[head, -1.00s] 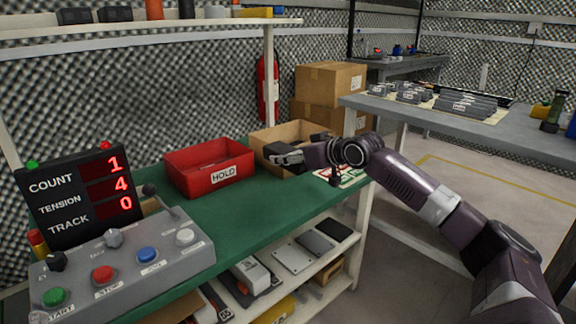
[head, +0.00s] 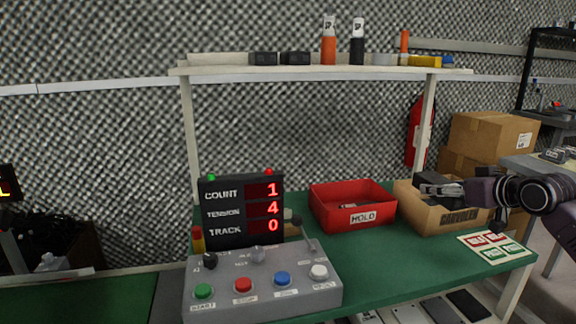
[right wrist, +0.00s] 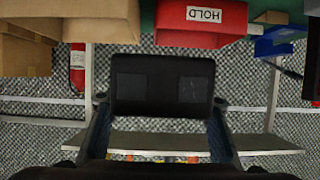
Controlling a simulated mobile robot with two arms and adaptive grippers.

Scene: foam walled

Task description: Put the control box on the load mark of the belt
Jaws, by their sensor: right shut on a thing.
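My right gripper (head: 445,188) is at the right of the head view, above the cardboard bin. It is shut on a dark box, which I take to be the control box. In the right wrist view the dark box (right wrist: 161,86) fills the space between the two fingers and shows two darker square patches. In the head view the box is small and hard to tell from the gripper. A green surface (head: 75,300) at the lower left may be the belt. I see no load mark on its visible part. My left gripper is not in view.
A red HOLD bin (head: 338,212) and a cardboard bin (head: 450,220) stand on the green bench. The grey button panel (head: 262,287) and the counter display (head: 222,237) stand left of them. A shelf (head: 320,69) runs above. A card with red and green labels (head: 495,246) lies at the bench's right.

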